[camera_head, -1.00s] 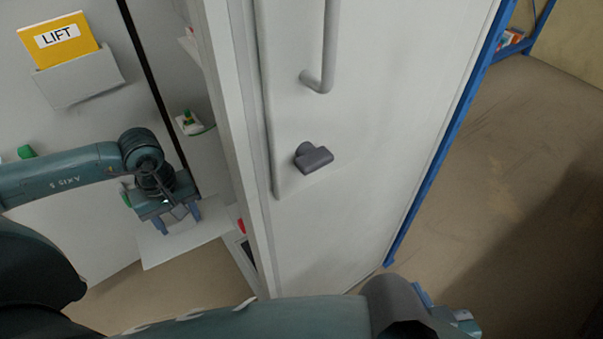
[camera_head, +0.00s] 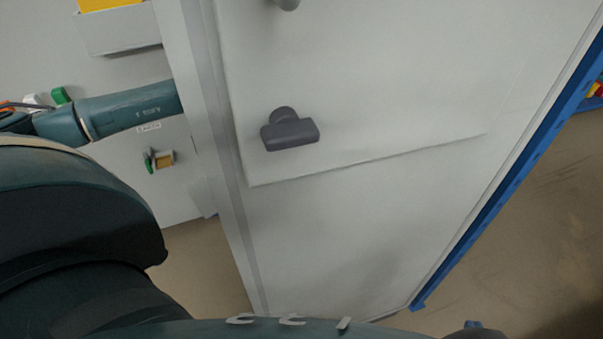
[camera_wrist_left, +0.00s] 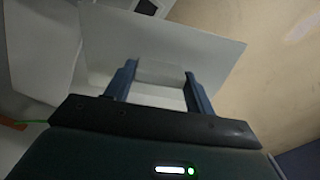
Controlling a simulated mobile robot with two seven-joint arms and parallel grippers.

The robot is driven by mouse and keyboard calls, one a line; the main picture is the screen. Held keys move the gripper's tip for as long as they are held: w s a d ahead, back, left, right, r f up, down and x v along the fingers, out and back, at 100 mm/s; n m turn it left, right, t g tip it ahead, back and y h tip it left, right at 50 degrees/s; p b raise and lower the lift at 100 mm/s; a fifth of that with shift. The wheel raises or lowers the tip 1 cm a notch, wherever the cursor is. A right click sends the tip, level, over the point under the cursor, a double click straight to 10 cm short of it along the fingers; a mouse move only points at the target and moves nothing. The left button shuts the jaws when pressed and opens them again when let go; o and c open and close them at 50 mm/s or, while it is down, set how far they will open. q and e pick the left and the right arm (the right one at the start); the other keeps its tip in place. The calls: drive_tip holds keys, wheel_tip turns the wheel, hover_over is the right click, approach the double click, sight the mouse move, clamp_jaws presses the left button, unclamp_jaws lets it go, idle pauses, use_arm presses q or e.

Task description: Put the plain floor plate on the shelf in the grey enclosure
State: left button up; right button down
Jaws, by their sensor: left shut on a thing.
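The plain floor plate (camera_wrist_left: 130,40) is a thin, flat, pale grey sheet in the left wrist view. My left gripper (camera_wrist_left: 160,72) is shut on it, with one blue finger on each side of a pale raised part. In the head view my left forearm passes behind the edge of a tall pale grey panel (camera_head: 340,230), which hides the gripper and the plate. My right gripper (camera_head: 475,328) barely shows at the bottom edge of the head view, and its fingers are out of frame. The shelf cannot be made out.
The tall panel carries a dark grey knob (camera_head: 290,130) and has a blue post (camera_head: 510,165) along its right side. A grey holder (camera_head: 118,30) with a yellow card is on the left wall. Brown floor (camera_head: 540,220) is open at right.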

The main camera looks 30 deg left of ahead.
use_arm(q)
drive_tip(key=w+d, duration=1)
drive_tip(key=w, duration=0.1)
drive_tip(key=f+b, duration=0.1)
drive_tip(key=f, duration=0.3)
drive_tip(key=f+b, duration=0.1)
drive_tip(key=f, duration=0.2)
drive_tip(key=shift+a+b, duration=0.25)
drive_tip(key=shift+b, duration=0.1)
drive_tip(key=shift+w+f, duration=0.1)
use_arm(e)
drive_tip(key=shift+w+a+n+t+y, duration=0.25)
drive_tip(key=shift+w+n+t+y, duration=0.2)
drive_tip(key=shift+t, duration=0.55)
use_arm(q)
drive_tip(key=shift+f+b, duration=0.25)
drive_tip(key=shift+b, duration=0.05)
drive_tip(key=shift+f, duration=0.25)
use_arm(e)
drive_tip(key=shift+a+r+t, duration=0.1)
drive_tip(key=shift+r+t, duration=0.05)
drive_tip(key=shift+t, duration=0.15)
use_arm(q)
drive_tip(key=o, duration=0.9)
